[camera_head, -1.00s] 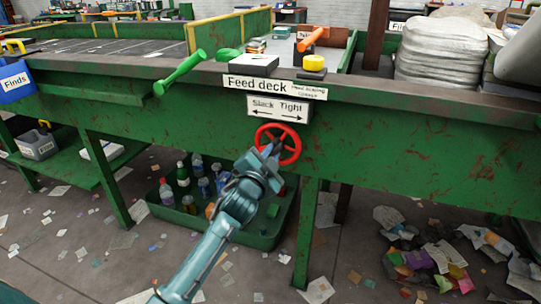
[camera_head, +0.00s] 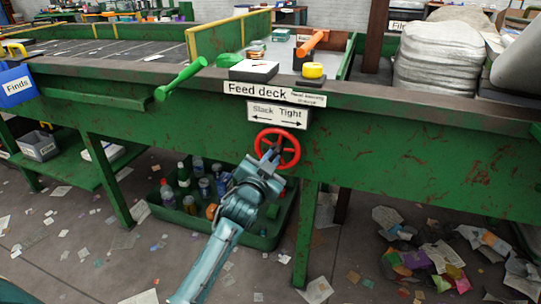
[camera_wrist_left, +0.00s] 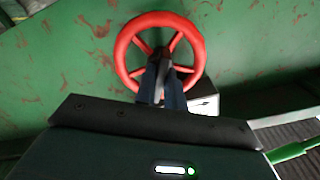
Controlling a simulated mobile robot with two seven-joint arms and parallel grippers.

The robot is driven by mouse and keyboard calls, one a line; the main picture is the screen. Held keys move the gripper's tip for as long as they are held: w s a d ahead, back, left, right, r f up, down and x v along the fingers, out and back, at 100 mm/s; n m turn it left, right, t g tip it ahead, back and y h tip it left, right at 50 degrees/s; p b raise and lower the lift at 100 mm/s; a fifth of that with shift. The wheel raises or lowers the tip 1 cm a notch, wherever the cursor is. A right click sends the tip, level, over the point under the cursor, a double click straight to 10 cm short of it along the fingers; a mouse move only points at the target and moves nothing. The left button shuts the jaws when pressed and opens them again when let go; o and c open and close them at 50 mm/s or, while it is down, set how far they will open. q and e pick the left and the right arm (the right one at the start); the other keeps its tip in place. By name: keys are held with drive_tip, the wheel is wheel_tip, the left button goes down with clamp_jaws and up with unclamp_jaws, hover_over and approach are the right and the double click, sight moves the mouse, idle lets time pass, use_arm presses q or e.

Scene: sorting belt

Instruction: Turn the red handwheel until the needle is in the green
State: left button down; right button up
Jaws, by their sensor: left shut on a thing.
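The red handwheel (camera_head: 289,150) is on the green front face of the feed deck, below a "Slack / Tight" sign (camera_head: 277,115) with arrows left and right. My left gripper (camera_head: 269,154) reaches up to the wheel from below and is shut on it near its middle. In the left wrist view, the wheel's rim (camera_wrist_left: 199,49) shows around the fingers (camera_wrist_left: 162,85), which partly hide the hub and lower spokes. A low box with a white face (camera_head: 254,68) on the deck edge may be the gauge; its needle and green zone cannot be made out. My right gripper is not in view.
A green lever (camera_head: 182,78) sticks out left of the signs. A yellow button (camera_head: 313,71) sits on the deck edge. A green crate of bottles (camera_head: 262,241) stands on the floor behind my left arm. Paper scraps litter the floor.

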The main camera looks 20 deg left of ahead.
use_arm(q)
drive_tip(key=shift+r+n+p, duration=0.1)
drive_tip(key=shift+n+p, duration=0.25)
drive_tip(key=shift+n, duration=0.15)
drive_tip(key=n+p, duration=0.2)
drive_tip(key=n, duration=0.1)
drive_tip(key=shift+n+p, duration=0.35)
drive_tip(key=shift+n, duration=0.05)
drive_tip(key=shift+n+p, duration=0.45)
drive_tip(key=shift+n, duration=0.25)
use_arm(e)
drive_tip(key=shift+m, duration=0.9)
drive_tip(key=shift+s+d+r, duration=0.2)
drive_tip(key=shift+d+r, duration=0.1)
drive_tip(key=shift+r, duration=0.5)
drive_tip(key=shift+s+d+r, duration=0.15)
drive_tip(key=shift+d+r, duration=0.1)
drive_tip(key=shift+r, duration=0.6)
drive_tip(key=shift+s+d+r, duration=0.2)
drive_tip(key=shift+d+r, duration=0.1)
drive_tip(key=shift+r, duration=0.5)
use_arm(q)
drive_tip(key=shift+f, duration=0.2)
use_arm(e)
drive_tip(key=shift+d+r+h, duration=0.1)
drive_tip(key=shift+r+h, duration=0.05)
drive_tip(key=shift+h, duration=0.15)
use_arm(q)
drive_tip(key=c, duration=1.5)
unclamp_jaws()
